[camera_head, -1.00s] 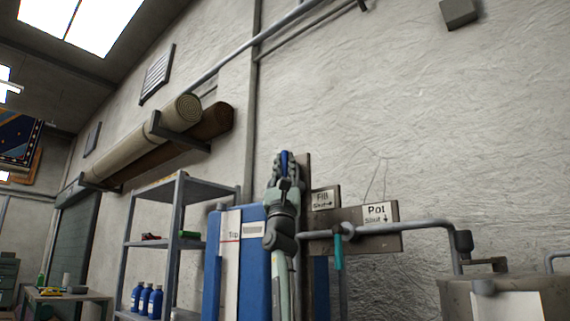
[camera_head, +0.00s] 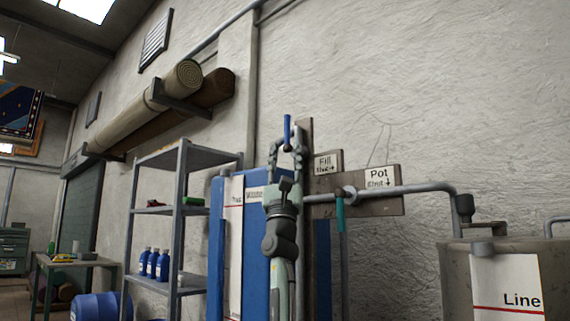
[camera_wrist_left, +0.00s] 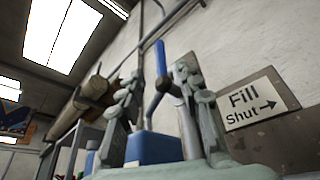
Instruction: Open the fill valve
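The fill valve's blue lever (camera_head: 287,128) stands upright beside the "Fill, Shut" sign (camera_head: 327,163), whose arrow points right. My left gripper (camera_head: 288,143) is open, with its fingers spread to either side of the lever's line. The lever's upper part rises clear above the fingertips. In the left wrist view the lever (camera_wrist_left: 160,58) shows between the two open fingers (camera_wrist_left: 158,85), and I see no finger closed on it. The "Fill" sign (camera_wrist_left: 250,103) is right of the fingers there. The valve body is mostly hidden behind my gripper. My right gripper is out of view.
A teal lever (camera_head: 340,213) hangs down under the "Pot" sign (camera_head: 379,178). A grey pipe (camera_head: 420,188) runs right to a tank labelled "Line" (camera_head: 520,300). Open space lies above the lever.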

